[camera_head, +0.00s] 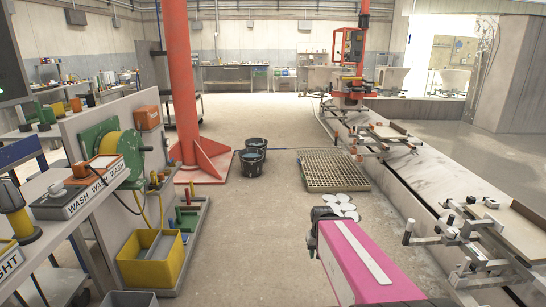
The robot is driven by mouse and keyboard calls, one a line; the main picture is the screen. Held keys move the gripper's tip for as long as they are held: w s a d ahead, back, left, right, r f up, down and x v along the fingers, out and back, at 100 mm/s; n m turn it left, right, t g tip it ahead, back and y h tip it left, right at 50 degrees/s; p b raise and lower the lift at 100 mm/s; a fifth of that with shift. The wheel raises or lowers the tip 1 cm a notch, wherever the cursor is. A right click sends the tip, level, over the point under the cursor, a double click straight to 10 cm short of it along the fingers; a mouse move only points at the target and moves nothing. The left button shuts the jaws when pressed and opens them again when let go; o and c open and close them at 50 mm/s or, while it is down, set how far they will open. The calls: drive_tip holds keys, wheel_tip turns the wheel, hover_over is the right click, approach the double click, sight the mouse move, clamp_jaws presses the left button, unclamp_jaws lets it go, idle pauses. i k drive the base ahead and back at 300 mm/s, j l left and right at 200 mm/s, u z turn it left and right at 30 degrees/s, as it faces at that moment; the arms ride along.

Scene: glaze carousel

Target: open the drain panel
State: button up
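A flat brown grated panel (334,170) lies on the floor in the middle distance, right of centre. It is the only thing in view that looks like a drain panel, but I cannot be sure that it is. It appears to lie flat, and no handle or latch can be made out. My pink arm link reaches in from the lower right, with a dark joint at its far end, short of the grating. My gripper's fingers cannot be seen.
A rail with clamp arms (470,230) runs along the right. A yellow bin (152,258) stands left.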

sight(322, 176)
drive_tip(key=i+j+z, duration=0.1)
drive_tip(key=i, duration=0.8)
drive_tip(key=i+j+z, duration=0.1)
drive_tip(key=i, duration=0.75)
drive_tip(key=i+j+z, duration=0.25)
drive_tip(key=i+z, duration=0.2)
drive_tip(key=i+j+z, duration=0.95)
drive_tip(key=j, duration=0.25)
drive_tip(key=i+j, duration=0.1)
drive_tip(key=j, duration=0.25)
drive_tip(key=i+j, duration=0.15)
drive_tip(key=j, duration=0.25)
